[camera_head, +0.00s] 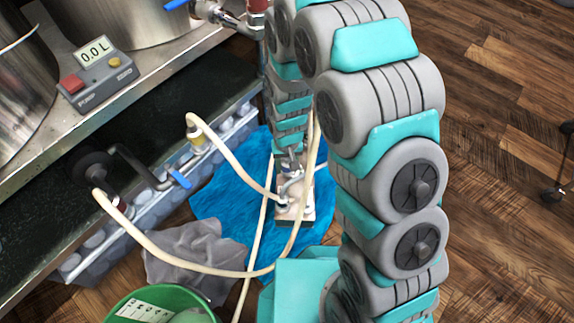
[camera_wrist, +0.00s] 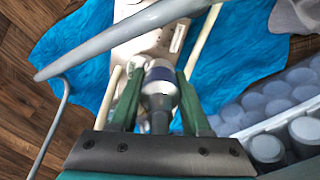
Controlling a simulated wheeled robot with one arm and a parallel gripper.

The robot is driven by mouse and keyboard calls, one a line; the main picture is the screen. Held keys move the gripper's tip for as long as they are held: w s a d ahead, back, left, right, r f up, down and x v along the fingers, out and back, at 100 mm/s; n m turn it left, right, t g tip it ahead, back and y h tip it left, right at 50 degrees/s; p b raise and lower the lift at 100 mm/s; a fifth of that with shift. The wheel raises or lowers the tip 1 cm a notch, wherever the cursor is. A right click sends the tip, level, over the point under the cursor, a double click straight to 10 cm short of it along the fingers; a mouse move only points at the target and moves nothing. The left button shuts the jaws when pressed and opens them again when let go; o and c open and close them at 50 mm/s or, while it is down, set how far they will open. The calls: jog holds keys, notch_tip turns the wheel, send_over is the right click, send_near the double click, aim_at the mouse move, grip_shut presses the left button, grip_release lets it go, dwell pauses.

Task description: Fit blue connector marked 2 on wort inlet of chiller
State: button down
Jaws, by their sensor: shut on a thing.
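The chiller (camera_head: 304,206) is a pale metal block lying on a blue cloth, partly hidden by my arm. It also shows in the wrist view (camera_wrist: 150,42), just beyond my fingers. My gripper (camera_wrist: 158,78) has its green fingers on both sides of a connector (camera_wrist: 159,87) with a dark blue band and silver body, and is shut on it. The connector lies at the chiller's near end; I cannot tell whether it touches or is seated on the inlet. Its number is not readable. In the head view my gripper is low over the chiller.
Cream hoses (camera_head: 190,263) cross the floor around the chiller. A grey pipe (camera_wrist: 130,40) crosses over it. The blue cloth (camera_head: 222,200), grey rag (camera_head: 190,255), green bucket (camera_head: 185,300) and a crate (camera_head: 145,210) are close by.

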aim_at(287, 159)
jog(key=shift+r+p, duration=0.6)
jog(key=shift+r, duration=1.45)
jog(key=shift+r, duration=0.1)
